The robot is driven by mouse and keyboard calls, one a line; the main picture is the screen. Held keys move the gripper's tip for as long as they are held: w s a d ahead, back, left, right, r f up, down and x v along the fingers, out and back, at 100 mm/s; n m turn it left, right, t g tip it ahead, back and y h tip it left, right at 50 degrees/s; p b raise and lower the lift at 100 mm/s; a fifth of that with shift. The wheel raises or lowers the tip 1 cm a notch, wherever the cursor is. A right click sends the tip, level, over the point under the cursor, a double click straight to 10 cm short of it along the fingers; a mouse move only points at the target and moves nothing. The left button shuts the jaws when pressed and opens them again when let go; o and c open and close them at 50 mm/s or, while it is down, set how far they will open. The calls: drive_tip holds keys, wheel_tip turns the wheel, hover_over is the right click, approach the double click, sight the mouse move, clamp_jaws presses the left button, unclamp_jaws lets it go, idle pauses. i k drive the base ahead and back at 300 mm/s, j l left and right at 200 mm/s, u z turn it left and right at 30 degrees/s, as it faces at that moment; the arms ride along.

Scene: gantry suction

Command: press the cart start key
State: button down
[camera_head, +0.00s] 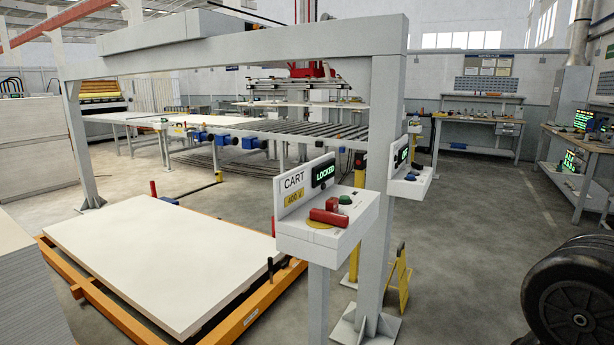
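The cart control box (318,240) stands on a grey post right of centre. Its back plate carries a "CART" label (293,181), a yellow "400 V" sticker and a display (323,173) reading "LOCKED" in green. On its top are a green button (344,199), a smaller red button (331,205) and a large red handle (328,216) on a yellow disc. I cannot read which button is the start key. The orange cart frame (243,319) stands to the left, bearing a large white board (150,255). My gripper is not in view.
A second control box (408,184) with a lit display is fixed behind, beside the grey gantry leg (380,230). A yellow stand (397,280) is on the floor near that leg. Workbenches (478,123) line the back right. The floor right of the gantry is largely clear.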

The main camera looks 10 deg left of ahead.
sight(344, 198)
drive_tip(key=i+u, duration=0.25)
drive_tip(key=i, duration=0.4)
drive_tip(key=i+l+u, duration=0.25)
drive_tip(key=i, duration=0.4)
drive_tip(key=i+j, duration=0.05)
drive_tip(key=j, duration=0.05)
